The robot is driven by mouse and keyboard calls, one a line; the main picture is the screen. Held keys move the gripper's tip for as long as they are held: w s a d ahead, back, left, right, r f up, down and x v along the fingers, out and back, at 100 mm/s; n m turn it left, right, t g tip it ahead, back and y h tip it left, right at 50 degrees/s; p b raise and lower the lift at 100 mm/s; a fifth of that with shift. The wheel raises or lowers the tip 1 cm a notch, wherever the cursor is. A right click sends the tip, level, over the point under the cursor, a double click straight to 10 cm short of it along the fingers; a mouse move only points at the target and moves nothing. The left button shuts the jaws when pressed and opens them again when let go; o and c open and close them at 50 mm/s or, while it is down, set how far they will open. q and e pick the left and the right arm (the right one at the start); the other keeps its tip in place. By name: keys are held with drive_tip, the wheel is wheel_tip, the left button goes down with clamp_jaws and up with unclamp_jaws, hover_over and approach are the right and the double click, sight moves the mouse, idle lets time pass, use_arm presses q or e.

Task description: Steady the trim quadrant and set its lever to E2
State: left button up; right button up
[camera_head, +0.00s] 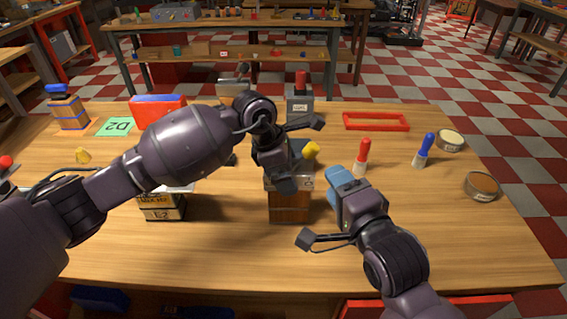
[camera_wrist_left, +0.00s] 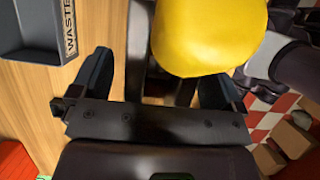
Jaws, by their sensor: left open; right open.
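The trim quadrant (camera_head: 290,208) looks to be the wood-sided block with a grey top at the middle of the table. Its lever's yellow knob (camera_head: 311,152) sticks up at the top right; the scale is hidden. My left gripper (camera_head: 296,167) is over the block, open, partly hidden by its own wrist. In the left wrist view the yellow knob (camera_wrist_left: 208,35) lies large between the open fingers (camera_wrist_left: 160,85), nearer the right one; contact cannot be told.
A grey WASTE bin (camera_head: 300,106) is behind the quadrant. Red (camera_head: 362,158) and blue (camera_head: 424,150) handled tools stand right. The front right table is clear.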

use_arm(q)
drive_tip(key=shift+c, duration=0.2)
drive_tip(key=c, duration=1.2)
